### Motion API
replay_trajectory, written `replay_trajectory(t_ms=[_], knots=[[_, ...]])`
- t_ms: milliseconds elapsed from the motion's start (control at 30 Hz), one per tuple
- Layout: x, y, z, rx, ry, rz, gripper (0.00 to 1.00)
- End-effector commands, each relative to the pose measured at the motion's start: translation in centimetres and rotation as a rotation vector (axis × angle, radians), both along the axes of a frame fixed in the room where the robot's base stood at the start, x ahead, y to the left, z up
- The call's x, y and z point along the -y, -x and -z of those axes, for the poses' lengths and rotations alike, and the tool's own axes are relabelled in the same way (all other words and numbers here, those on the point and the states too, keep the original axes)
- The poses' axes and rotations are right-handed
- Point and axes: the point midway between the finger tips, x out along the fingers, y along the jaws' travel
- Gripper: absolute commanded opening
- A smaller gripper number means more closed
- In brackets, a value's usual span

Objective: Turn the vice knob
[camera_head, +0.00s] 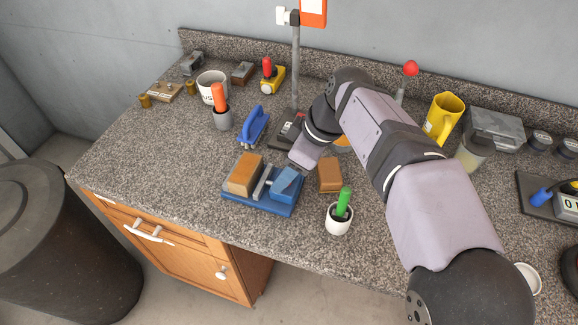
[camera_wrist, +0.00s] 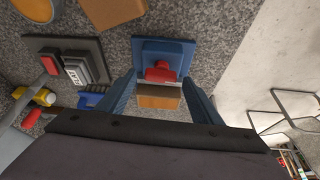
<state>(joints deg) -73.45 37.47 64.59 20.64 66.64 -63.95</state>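The vice is a blue tool with a flat base (camera_head: 261,203) near the front edge of the counter. A tan block (camera_head: 244,174) sits on its left and a blue block (camera_head: 286,183) on its right. In the wrist view the blue base (camera_wrist: 146,47) lies just ahead, with a red T-shaped part (camera_wrist: 160,73), apparently the knob, and the tan block (camera_wrist: 158,99) nearer. My gripper (camera_wrist: 161,79) is open, its two blue fingers on either side of the red part. I cannot tell whether they touch it. The red part does not show in the head view.
A brown block (camera_head: 330,175) and a white pot (camera_head: 339,219) with a green handle stand to the right. A blue brush (camera_head: 254,125) and a stand with a grey pole (camera_head: 295,70) are behind. Bare counter lies left of the vice.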

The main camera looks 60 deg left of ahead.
Motion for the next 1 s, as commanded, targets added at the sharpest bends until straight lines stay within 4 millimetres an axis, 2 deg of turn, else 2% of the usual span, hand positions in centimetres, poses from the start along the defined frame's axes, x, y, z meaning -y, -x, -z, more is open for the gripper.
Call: replay_trajectory(t_ms=[233, 700, 1000], knots=[[0.2, -0.2, -0.5, 0.001, 0.001, 0.0, 0.59], [1.8, -1.6, -5.8, 0.0, 0.0, 0.001, 0.59], [2.2, -1.8, -6.8, 0.001, 0.001, 0.0, 0.59]])
